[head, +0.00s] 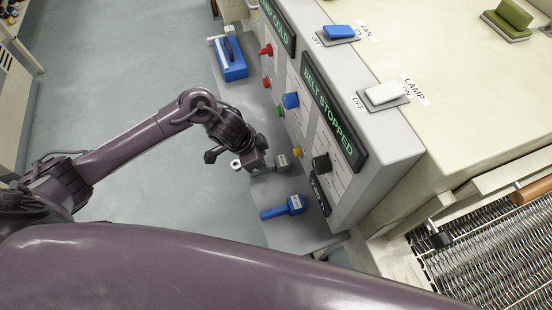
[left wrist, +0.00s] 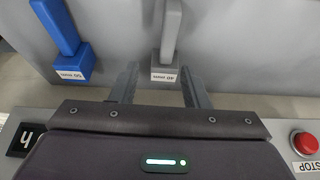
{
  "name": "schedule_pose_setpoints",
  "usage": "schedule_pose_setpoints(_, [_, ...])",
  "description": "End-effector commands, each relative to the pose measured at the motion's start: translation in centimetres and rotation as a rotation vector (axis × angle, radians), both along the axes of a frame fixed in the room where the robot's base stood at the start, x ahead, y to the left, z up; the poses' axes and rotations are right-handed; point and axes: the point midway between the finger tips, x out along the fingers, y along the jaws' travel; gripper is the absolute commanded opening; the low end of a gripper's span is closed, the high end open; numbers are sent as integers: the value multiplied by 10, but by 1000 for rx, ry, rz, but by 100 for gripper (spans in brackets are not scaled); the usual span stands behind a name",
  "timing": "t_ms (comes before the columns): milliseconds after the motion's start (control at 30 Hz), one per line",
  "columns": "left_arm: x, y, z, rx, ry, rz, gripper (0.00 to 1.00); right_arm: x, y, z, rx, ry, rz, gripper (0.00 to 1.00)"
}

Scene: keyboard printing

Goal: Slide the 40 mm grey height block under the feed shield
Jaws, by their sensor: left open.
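The grey height block (left wrist: 164,74), labelled 40 mm, has a grey upright handle and stands on a grey shelf. In the head view the block (head: 282,161) is just beyond my left gripper (head: 268,168). In the left wrist view my left gripper (left wrist: 159,72) is open, with one finger on each side of the block and a visible gap on both sides. I cannot tell whether anything touches. I cannot pick out the feed shield for certain. My right gripper is not in view.
A blue block (head: 295,204) labelled 50 mm stands beside the grey one; it also shows in the left wrist view (left wrist: 72,68). A control panel (head: 335,125) rises behind the shelf (head: 312,237). A mesh belt (head: 490,260) lies at the right. A red stop button (left wrist: 305,143) is near.

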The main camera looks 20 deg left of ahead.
Motion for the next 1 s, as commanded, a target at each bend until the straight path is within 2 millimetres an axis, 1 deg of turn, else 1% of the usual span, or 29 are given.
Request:
schedule_pose_setpoints(33, [1, -2, -6, -1, 2, 2, 42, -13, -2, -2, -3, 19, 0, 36])
schedule_pose_setpoints(100, [4, -3, -13, 0, 1, 2, 42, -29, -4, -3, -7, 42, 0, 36])
schedule_pose_setpoints(200, [9, -6, -26, -1, 1, 3, 42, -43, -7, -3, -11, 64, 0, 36])
schedule_pose_setpoints(233, [11, -6, -31, -1, 1, 3, 42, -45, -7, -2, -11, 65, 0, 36])
schedule_pose_setpoints(333, [15, -10, -45, 0, 0, 1, 42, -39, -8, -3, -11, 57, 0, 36])
schedule_pose_setpoints(433, [17, -13, -53, 2, -3, 0, 42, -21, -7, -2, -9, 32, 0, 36])
schedule_pose_setpoints(533, [18, -14, -56, 1, -4, 1, 42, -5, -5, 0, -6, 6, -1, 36])
schedule_pose_setpoints(600, [18, -14, -56, 1, -4, 0, 42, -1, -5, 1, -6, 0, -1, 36])
schedule_pose_setpoints(700, [18, -14, -56, 2, -5, 0, 42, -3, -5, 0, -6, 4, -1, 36])
schedule_pose_setpoints(1000, [18, -13, -55, 2, -5, 0, 3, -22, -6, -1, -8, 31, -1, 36])
